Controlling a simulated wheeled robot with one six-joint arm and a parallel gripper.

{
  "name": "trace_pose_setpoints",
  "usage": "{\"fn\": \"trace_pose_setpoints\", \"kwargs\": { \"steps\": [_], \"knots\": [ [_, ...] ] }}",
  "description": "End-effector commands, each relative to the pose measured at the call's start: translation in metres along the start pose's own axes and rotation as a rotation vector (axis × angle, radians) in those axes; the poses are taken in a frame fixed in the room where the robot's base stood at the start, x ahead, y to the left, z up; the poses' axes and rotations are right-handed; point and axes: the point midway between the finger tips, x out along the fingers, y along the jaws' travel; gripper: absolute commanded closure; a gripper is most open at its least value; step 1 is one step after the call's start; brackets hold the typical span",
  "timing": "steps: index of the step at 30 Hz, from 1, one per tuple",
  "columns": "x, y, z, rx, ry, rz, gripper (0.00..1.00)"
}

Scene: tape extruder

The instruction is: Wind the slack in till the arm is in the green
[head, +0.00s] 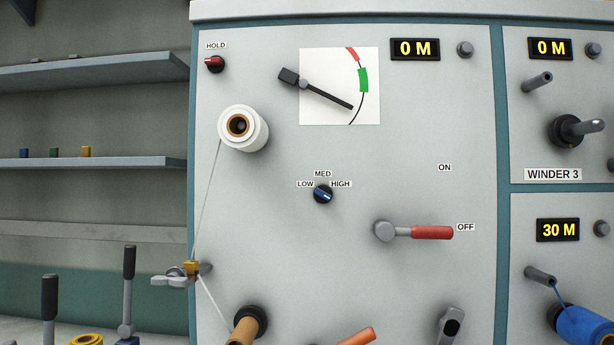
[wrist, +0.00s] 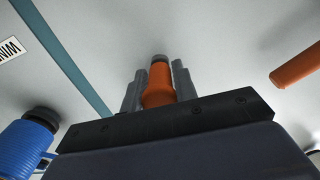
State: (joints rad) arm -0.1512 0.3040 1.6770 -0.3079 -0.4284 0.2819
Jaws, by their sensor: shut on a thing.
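In the head view the dial's black arm (head: 325,94) slants down to the right. Its tip lies below the green band (head: 363,80), with the red band (head: 352,54) above that. A pale tape (head: 206,200) runs straight from the white reel (head: 258,133) to a brass-coloured guide (head: 191,268), then to a tan roller (head: 241,334). In the wrist view my gripper (wrist: 158,85) is shut on an orange handle (wrist: 157,95), its fingers either side. A second orange handle (wrist: 297,66) stands apart, right. In the head view an orange handle (head: 358,337) is cut by the bottom edge.
The red lever (head: 432,233) lies at OFF. The knob (head: 323,195) sits below MED; its setting is unclear. The panel's counter (head: 415,49) reads 0 M. A blue reel (head: 582,326) is at right, also in the wrist view (wrist: 27,145). Shelves (head: 100,162) stand left.

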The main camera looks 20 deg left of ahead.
Motion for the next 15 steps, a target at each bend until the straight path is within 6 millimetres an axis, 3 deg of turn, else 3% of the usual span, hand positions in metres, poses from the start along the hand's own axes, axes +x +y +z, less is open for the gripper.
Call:
{"fn": "trace_pose_setpoints", "kwargs": {
  "steps": [15],
  "knots": [
    [0.000,-0.019,-0.011,0.000,0.004,-0.002,1.00]
  ]
}}
